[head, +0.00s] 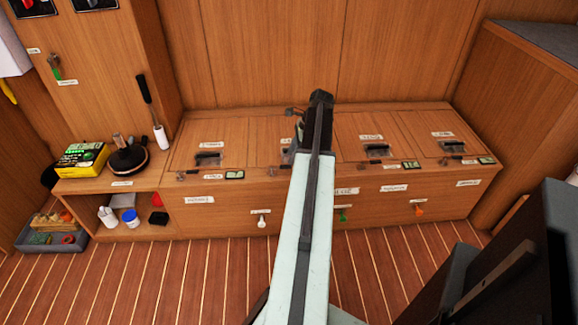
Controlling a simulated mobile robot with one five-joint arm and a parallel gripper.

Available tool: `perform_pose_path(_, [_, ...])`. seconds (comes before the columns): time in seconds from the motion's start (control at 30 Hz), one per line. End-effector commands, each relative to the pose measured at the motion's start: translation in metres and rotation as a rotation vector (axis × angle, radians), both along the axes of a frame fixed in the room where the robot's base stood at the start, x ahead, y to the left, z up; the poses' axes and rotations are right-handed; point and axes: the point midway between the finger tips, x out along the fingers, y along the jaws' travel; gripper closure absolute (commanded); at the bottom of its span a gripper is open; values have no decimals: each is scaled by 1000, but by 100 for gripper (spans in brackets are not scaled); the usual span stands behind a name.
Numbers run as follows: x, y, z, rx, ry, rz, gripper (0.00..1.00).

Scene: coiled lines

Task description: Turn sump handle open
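A long wooden bench locker has labelled lids with dark recessed latches, one at the left (208,159), one right of my arm (378,151) and one at the far right (452,146). Its front carries a white handle (262,222), a green handle (342,214) and an orange handle (418,210), each under a small label. The labels are too small to read, so I cannot tell which is the sump handle. My arm reaches up the middle, and my gripper (318,98) is over the bench's back edge. Its fingers are not clear. My arm hides part of the bench front and a lid.
At left, a shelf bears a yellow box (82,160), a dark round-based object (128,158) and a white roller with a black handle (160,136). A grey crate (50,240) sits on the floor. Striped floor before the bench is clear. A dark object (500,270) fills the lower right.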

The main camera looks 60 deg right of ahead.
Motion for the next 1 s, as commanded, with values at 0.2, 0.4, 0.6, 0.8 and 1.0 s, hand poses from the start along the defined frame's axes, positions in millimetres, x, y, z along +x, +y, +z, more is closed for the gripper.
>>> perform_pose_path(0.2, [12,9,-39,0,0,1,60])
perform_pose_path(0.4, [13,10,-38,0,0,1,60])
perform_pose_path(0.6, [13,9,-38,0,0,1,91])
perform_pose_path(0.8, [13,9,-38,-1,-1,1,100])
perform_pose_path(1.0, [14,9,-38,-2,-1,0,100])
